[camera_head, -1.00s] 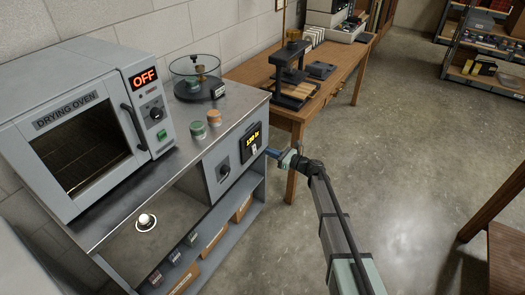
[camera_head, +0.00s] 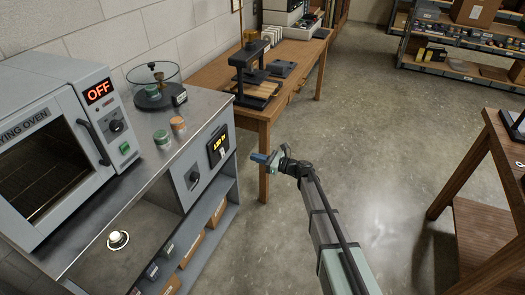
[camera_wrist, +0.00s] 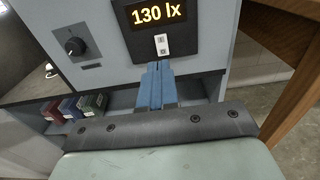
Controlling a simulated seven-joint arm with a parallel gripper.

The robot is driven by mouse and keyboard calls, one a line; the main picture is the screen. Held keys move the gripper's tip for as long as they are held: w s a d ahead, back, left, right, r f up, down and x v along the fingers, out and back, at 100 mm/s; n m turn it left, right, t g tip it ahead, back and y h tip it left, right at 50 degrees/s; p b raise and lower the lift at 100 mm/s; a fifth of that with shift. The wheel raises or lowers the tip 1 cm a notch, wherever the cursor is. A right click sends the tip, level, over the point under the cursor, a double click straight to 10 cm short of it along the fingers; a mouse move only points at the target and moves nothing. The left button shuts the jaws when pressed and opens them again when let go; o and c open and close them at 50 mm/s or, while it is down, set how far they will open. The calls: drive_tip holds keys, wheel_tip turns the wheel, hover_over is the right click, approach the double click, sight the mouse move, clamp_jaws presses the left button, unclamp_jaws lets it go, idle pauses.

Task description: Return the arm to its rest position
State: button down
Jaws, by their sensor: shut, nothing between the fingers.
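My gripper (camera_head: 260,158) is in mid-air to the right of the metal cabinet, with its blue fingertips pointing left toward the control panel. In the wrist view the blue fingers (camera_wrist: 157,88) are together and hold nothing. They sit below a display panel (camera_wrist: 165,25) that reads "130 lx" with a white rocker switch (camera_wrist: 162,44) on it. The same panel (camera_head: 218,146) shows small on the cabinet front in the head view, and a visible gap separates my fingers from it.
A drying oven (camera_head: 100,92) reading OFF and a glass-topped balance (camera_head: 153,92) stand on the cabinet. A dark knob (camera_wrist: 75,47) is left of the panel. A wooden bench (camera_head: 262,118) is behind, and a wooden table (camera_head: 478,150) is at right. Open floor (camera_head: 375,130) lies between.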

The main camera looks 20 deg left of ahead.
drive_tip(key=s+d+f+n+g+h, duration=0.3)
drive_tip(key=s+d+f+n+h, duration=1)
drive_tip(key=s+d+f+n, duration=0.95)
drive_tip(key=s+d+f+m+g+h, duration=0.2)
drive_tip(key=s+d+f, duration=0.2)
drive_tip(key=s+d, duration=0.9)
drive_tip(key=s+d+f+m+g+h, duration=0.1)
drive_tip(key=s+d+f, duration=0.3)
drive_tip(key=s+d, duration=0.9)
drive_tip(key=d+m+h, duration=0.1)
drive_tip(key=d, duration=0.4)
drive_tip(key=shift+s+g+h, duration=0.25)
drive_tip(key=shift+g+h, duration=0.05)
drive_tip(key=shift+g, duration=0.1)
